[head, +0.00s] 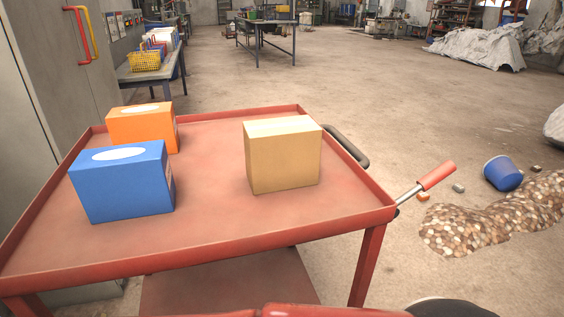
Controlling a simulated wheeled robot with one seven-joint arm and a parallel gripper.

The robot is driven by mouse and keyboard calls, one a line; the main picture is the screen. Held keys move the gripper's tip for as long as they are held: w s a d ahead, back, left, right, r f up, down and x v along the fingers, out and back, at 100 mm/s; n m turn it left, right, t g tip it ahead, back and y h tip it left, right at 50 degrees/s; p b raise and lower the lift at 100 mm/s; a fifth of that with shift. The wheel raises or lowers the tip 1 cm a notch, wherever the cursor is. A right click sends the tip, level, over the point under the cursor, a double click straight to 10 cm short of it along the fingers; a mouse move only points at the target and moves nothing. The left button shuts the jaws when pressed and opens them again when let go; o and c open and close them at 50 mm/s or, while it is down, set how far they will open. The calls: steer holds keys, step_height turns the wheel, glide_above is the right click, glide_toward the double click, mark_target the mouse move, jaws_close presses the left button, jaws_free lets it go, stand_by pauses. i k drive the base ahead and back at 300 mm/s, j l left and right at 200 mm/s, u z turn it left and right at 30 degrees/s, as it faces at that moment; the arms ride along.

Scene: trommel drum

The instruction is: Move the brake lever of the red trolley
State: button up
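The red trolley (215,235) stands close in front of me, with a raised rim around its top tray. The brake lever (436,176) sticks out from its near right corner. It has a red grip on a bare metal rod and slants up to the right, away from the tray. The lever's pivot is partly hidden by the corner. A black push handle (346,146) is on the trolley's right side, farther back. My gripper is not visible in the head view.
The tray holds an orange box (142,128), a blue box (122,181) and a tan box (283,154). Right of the lever lie a tipped blue bucket (502,173) and a pebble patch (490,218). A grey cabinet (50,100) stands close on the left. Floor beyond the trolley is open.

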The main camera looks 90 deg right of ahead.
mark_target(449, 167)
steer(key=k+j, duration=0.2)
steer(key=k, duration=0.3)
steer(key=k+j+z, duration=0.15)
steer(key=k, duration=0.3)
steer(key=k+j, duration=0.2)
steer(key=k, duration=0.3)
steer(key=k+l, duration=0.2)
steer(key=l, duration=0.15)
steer(key=k+l+z, duration=0.1)
steer(key=l, duration=0.25)
steer(key=k+l, duration=0.3)
steer(key=k+l+z, duration=0.1)
steer(key=l, duration=0.3)
steer(key=k+l, duration=0.25)
steer(key=l, duration=0.15)
steer(key=k+l+z, duration=0.1)
steer(key=l, duration=0.25)
steer(key=k+j+z, duration=0.2)
steer(key=k+j, duration=0.05)
steer(key=k, duration=0.05)
